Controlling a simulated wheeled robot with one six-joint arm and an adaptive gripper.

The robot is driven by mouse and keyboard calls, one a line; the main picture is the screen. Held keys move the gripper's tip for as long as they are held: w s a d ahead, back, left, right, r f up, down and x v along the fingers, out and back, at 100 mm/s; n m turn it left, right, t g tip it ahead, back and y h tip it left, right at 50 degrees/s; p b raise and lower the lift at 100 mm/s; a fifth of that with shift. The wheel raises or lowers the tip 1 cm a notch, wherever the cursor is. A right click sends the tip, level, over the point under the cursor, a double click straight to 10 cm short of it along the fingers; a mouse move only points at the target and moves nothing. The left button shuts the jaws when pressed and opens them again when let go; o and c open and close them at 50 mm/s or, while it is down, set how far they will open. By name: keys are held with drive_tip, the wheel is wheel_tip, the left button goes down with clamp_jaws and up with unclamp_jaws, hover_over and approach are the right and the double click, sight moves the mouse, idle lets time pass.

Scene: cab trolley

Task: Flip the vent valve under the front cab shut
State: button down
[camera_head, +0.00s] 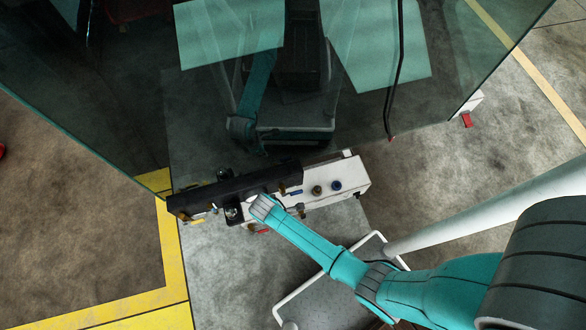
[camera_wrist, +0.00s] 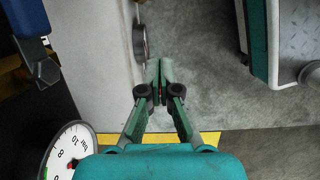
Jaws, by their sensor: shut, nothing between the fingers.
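In the wrist view, my gripper (camera_wrist: 160,72) is shut and empty, its fingertips together over the grey floor just right of a white block's side. In the head view, the teal arm reaches to the front of the white block (camera_head: 352,181) below the glass cab; the fingertips are hidden there. A blue lever (camera_head: 294,193) sits on the block, and a blue part (camera_wrist: 31,16) with a hex nut shows at the wrist view's upper left. A small red part (camera_head: 262,230) is below my wrist. I cannot tell which one is the vent valve.
A black bar (camera_head: 228,187) runs along the block. A round gauge (camera_wrist: 70,145) is close at my gripper's left. A dark round fitting (camera_wrist: 139,42) juts from the block ahead. The glass cab (camera_head: 130,95) overhangs behind; yellow floor tape (camera_head: 172,265) is left.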

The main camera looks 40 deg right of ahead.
sight(303, 217)
drive_tip(key=shift+w+r, duration=0.1)
drive_tip(key=shift+w, duration=0.45)
drive_tip(key=s+d+f, duration=0.2)
drive_tip(key=d+f, duration=0.4)
drive_tip(key=f, duration=0.3)
drive_tip(key=shift+f, duration=0.35)
